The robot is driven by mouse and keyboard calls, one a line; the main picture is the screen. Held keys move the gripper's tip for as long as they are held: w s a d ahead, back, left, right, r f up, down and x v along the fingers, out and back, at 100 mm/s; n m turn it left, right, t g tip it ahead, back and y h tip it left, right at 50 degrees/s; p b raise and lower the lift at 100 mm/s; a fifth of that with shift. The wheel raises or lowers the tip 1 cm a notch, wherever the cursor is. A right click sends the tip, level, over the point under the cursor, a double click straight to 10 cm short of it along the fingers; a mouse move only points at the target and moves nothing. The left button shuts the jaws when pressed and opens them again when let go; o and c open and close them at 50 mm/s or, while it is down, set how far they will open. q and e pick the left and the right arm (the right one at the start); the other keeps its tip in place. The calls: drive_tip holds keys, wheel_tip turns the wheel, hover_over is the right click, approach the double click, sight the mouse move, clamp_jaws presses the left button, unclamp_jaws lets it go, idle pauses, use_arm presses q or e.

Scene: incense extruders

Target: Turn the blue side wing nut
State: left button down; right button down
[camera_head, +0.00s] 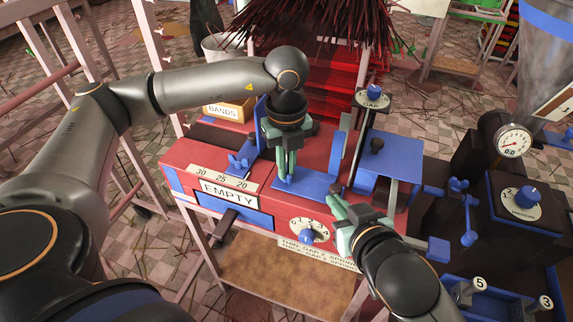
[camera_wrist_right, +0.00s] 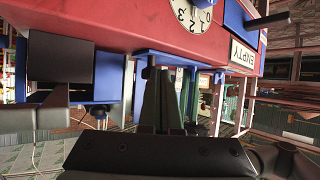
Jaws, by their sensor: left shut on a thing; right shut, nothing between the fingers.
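A blue wing-shaped piece (camera_head: 238,161) sits at the left of the red machine (camera_head: 205,152), left of my left gripper. Other blue wing-like handles (camera_head: 468,212) show on the dark machine at the right; I cannot tell which is the side wing nut. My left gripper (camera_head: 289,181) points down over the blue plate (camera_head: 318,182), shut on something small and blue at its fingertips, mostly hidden. My right gripper (camera_head: 336,203) is shut and empty at the red machine's front edge, right of the blue dial knob (camera_head: 306,236). Its fingers (camera_wrist_right: 166,85) also show in the right wrist view.
The EMPTY sign (camera_head: 229,194) and number scale (camera_head: 222,180) are at front left. The GAP post (camera_head: 368,130) and a blue platform (camera_head: 396,156) stand right of the left gripper. A pressure gauge (camera_head: 513,141) and funnel are further right. A BANDS box (camera_head: 229,109) stands behind.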

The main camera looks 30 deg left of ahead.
use_arm(q)
drive_tip(key=m, duration=0.4)
drive_tip(key=shift+m, duration=0.4)
drive_tip(key=m, duration=0.3)
drive_tip(key=shift+m, duration=0.3)
drive_tip(key=m, duration=0.8)
drive_tip(key=shift+m, duration=0.3)
drive_tip(key=shift+d, duration=0.1)
drive_tip(key=c, duration=1)
unclamp_jaws()
drive_tip(key=shift+r, duration=0.1)
wheel_tip(320, 180, up, 12)
drive_tip(key=shift+f, duration=0.1)
